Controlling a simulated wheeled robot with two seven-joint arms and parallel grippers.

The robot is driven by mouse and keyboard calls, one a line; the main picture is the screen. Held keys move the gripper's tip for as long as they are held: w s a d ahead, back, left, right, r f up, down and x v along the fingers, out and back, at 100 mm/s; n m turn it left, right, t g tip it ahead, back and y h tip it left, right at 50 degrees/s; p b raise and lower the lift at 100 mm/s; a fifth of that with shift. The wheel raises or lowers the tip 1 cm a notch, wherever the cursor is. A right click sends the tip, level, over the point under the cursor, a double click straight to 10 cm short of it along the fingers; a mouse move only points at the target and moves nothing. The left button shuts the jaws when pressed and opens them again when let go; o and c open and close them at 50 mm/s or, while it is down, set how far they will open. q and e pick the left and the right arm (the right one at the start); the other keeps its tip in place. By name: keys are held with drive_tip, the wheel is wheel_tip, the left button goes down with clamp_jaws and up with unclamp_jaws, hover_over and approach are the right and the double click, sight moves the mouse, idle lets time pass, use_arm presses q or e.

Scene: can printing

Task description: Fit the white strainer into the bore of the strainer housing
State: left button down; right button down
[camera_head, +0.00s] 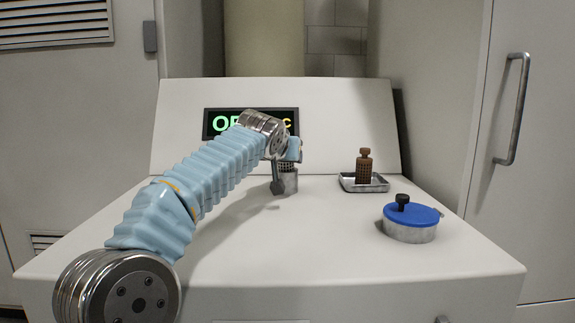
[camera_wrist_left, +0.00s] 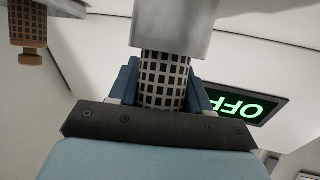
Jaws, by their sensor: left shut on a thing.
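The white strainer (camera_wrist_left: 163,82), a tube with a dark square mesh, is between the blue fingers of my left gripper (camera_wrist_left: 163,70) in the wrist view. My left gripper (camera_head: 284,152) is shut on it, above the strainer housing (camera_head: 288,184), a grey metal cylinder standing on the bench. A little of the strainer (camera_head: 284,167) shows between gripper and housing in the head view. In the wrist view the housing (camera_wrist_left: 175,28) hides the strainer's far end. The strainer looks roughly in line with the bore; how deep it sits I cannot tell. My right gripper is not in view.
A brown mesh strainer (camera_head: 364,167) stands in a metal tray (camera_head: 349,186) right of the housing. A round metal pot (camera_head: 409,233) with a blue lid (camera_head: 418,214) is at the front right. A lit display (camera_head: 222,124) is behind my arm. The front middle bench is clear.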

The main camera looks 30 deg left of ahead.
use_arm(q)
drive_tip(key=c, duration=0.8)
unclamp_jaws()
drive_tip(key=shift+w+f, duration=0.2)
drive_tip(key=shift+f, duration=0.6)
drive_tip(key=shift+c, duration=0.2)
drive_tip(key=shift+o, duration=1.2)
drive_tip(key=shift+w+f, duration=0.15)
drive_tip(key=shift+w, duration=0.05)
drive_tip(key=shift+o, duration=0.5)
drive_tip(key=shift+s+r, duration=0.1)
drive_tip(key=shift+r, duration=0.2)
drive_tip(key=shift+s, duration=0.1)
drive_tip(key=shift+s+r, duration=0.25)
drive_tip(key=b+v, duration=0.1)
drive_tip(key=v, duration=1)
drive_tip(key=shift+r+b, duration=0.15)
drive_tip(key=shift+b, duration=0.15)
